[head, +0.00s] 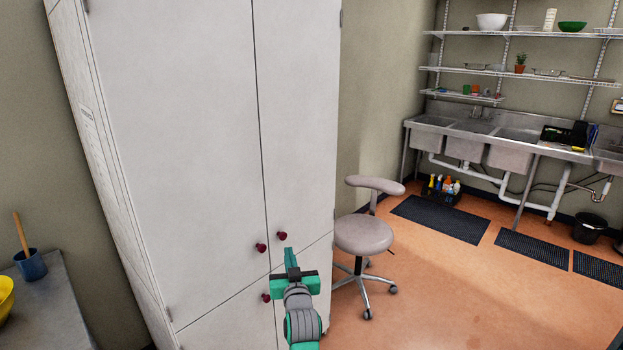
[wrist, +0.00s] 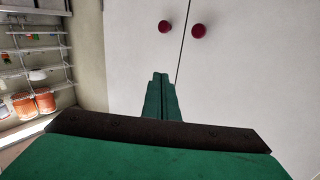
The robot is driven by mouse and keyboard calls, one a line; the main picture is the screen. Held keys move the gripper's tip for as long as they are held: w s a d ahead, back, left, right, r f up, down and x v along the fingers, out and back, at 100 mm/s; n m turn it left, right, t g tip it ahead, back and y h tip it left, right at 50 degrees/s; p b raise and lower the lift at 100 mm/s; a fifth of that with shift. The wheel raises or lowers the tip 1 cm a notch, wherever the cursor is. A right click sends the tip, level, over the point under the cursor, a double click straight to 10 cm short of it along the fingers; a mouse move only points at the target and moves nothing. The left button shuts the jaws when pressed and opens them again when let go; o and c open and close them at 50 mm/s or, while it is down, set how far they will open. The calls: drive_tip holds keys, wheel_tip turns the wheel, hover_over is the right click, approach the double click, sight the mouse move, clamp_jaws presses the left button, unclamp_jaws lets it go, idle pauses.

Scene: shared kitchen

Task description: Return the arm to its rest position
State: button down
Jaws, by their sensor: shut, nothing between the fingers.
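My gripper (head: 289,257) is green and shows at the lower middle of the head view, in front of the white cabinet (head: 190,130). In the wrist view my gripper (wrist: 160,76) has its two green fingers together with nothing between them. The fingers point toward the cabinet doors, below two dark red knobs in the wrist view, the left knob (wrist: 165,26) and the right knob (wrist: 199,31). In the head view the knobs (head: 261,248) sit close to the fingertips. I cannot tell the exact gap to the doors. The visible doors are closed.
A grey stool (head: 362,234) stands right of the cabinet, near my arm. A counter (head: 50,310) with a blue cup (head: 30,264) and a yellow bowl (head: 5,297) is at the lower left. Sinks (head: 465,140) and shelves line the far wall. Orange floor (head: 430,290) is open at right.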

drive_tip(key=s+d+f+m+h, duration=0.1)
drive_tip(key=s+d+f+m, duration=0.1)
drive_tip(key=s+f, duration=1.2)
drive_tip(key=s+d+f+h, duration=0.1)
drive_tip(key=s+f, duration=0.4)
drive_tip(key=s, duration=0.4)
drive_tip(key=s+d+f+h, duration=0.15)
drive_tip(key=s+f, duration=0.25)
drive_tip(key=s, duration=0.5)
drive_tip(key=s+d+r, duration=0.1)
drive_tip(key=s+r, duration=0.1)
drive_tip(key=s, duration=0.8)
drive_tip(key=s+d+r+g, duration=0.1)
drive_tip(key=s+d+r, duration=0.1)
drive_tip(key=s, duration=0.9)
drive_tip(key=s+d+r+g, duration=0.1)
drive_tip(key=s+r, duration=0.1)
drive_tip(key=s, duration=0.8)
drive_tip(key=shift+s+d+r, duration=0.15)
drive_tip(key=shift+s+r, duration=0.2)
drive_tip(key=shift+w, duration=0.1)
